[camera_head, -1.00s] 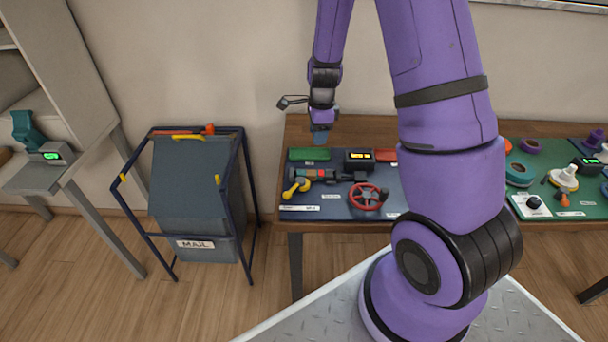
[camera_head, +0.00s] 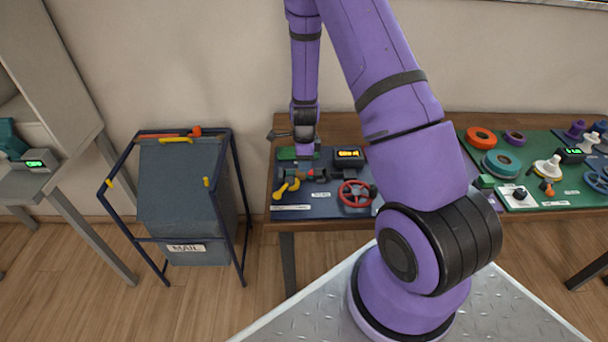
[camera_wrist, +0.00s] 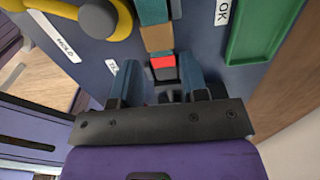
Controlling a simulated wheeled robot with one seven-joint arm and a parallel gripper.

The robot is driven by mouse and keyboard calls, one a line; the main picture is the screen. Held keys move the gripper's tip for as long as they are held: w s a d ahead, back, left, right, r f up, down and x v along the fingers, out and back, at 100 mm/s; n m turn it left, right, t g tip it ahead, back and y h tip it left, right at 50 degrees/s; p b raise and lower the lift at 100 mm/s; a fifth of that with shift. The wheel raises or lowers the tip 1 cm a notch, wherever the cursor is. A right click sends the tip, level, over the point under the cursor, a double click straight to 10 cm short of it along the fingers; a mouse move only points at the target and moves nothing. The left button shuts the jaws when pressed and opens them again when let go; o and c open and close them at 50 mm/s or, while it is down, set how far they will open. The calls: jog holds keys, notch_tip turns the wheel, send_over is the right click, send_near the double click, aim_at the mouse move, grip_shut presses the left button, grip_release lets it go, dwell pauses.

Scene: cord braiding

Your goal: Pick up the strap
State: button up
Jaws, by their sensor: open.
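A banded strip in teal, tan and red, which looks like the strap (camera_wrist: 158,38), runs down the middle of the wrist view to between my fingertips. In the head view the strap (camera_head: 312,174) lies on the blue mat, partly behind other items. My gripper (camera_wrist: 160,82) is open, one blue finger on each side of the strip's red and dark end. I cannot tell whether the fingers touch it. In the head view my gripper (camera_head: 305,150) hangs over the back left of the mat.
A yellow handle (camera_wrist: 97,18) lies to the left of the strip and a green tray (camera_wrist: 238,48) to its right. The blue mat (camera_head: 325,200) also holds a red wheel (camera_head: 355,193) and a display box (camera_head: 348,154). A mail bin (camera_head: 185,205) stands left of the table.

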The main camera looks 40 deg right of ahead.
jog(key=shift+w+f, duration=0.1)
jog(key=shift+f, duration=1.85)
jog(key=c, duration=0.7)
jog(key=shift+o, duration=0.2)
jog(key=shift+r, duration=0.1)
notch_tip(320, 180, up, 10)
jog(key=w+a+f+n, duration=0.1)
jog(key=a+n, duration=0.5)
jog(key=n, duration=0.6)
jog(key=w+a+f+n, duration=0.2)
jog(key=w+a+n, duration=0.2)
jog(key=n, duration=0.9)
jog(key=a, duration=0.2)
jog(key=shift+w+a, duration=0.25)
jog(key=shift+a, duration=0.1)
